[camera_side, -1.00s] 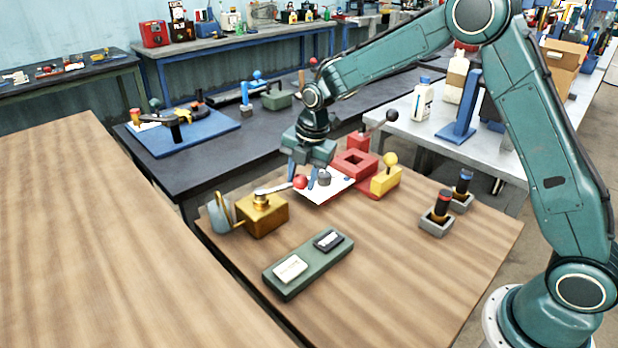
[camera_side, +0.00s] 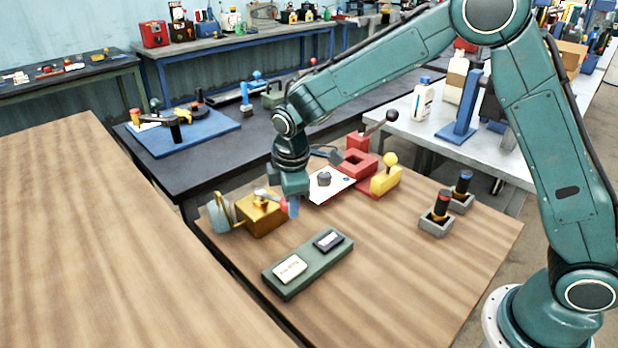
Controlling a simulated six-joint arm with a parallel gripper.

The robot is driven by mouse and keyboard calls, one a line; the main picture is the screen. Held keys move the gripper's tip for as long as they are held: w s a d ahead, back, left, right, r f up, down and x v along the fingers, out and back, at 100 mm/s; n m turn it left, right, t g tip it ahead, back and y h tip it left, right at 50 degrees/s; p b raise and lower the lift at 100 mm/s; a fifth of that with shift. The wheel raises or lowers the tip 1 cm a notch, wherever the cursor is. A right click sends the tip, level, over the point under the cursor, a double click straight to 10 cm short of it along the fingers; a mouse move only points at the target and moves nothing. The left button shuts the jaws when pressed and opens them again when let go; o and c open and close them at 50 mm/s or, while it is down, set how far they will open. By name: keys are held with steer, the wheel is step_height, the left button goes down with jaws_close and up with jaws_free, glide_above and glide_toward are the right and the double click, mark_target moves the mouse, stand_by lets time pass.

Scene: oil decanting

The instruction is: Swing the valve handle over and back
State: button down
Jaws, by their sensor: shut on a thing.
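The valve is a brass box (camera_side: 262,215) with a round cap on top, standing at the left part of the wooden bench. Its pale handle (camera_side: 271,197) points right and slightly toward the front, ending in a red ball (camera_side: 284,203). My gripper (camera_side: 290,208) points down at the handle's end and is shut on the red ball, which the blue fingers partly hide. A grey-blue jug (camera_side: 218,214) with a brass handle stands just left of the brass box.
A green tray (camera_side: 308,264) with two labelled blocks lies in front. A white sheet with a dark knob (camera_side: 324,179), a red block (camera_side: 358,164) and a yellow lever block (camera_side: 386,180) sit behind. Two grey holders (camera_side: 436,224) stand right. Bare wood lies front right.

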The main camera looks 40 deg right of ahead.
steer(key=shift+w+a, duration=0.1)
steer(key=shift+a, duration=0.7)
steer(key=c, duration=0.9)
jaws_free()
steer(key=shift+c, duration=0.2)
steer(key=shift+r, duration=0.1)
step_height(320, 180, up, 13)
steer(key=s, duration=0.2)
steer(key=shift+s+a, duration=0.25)
steer(key=shift+a, duration=0.1)
steer(key=shift+r, duration=0.1)
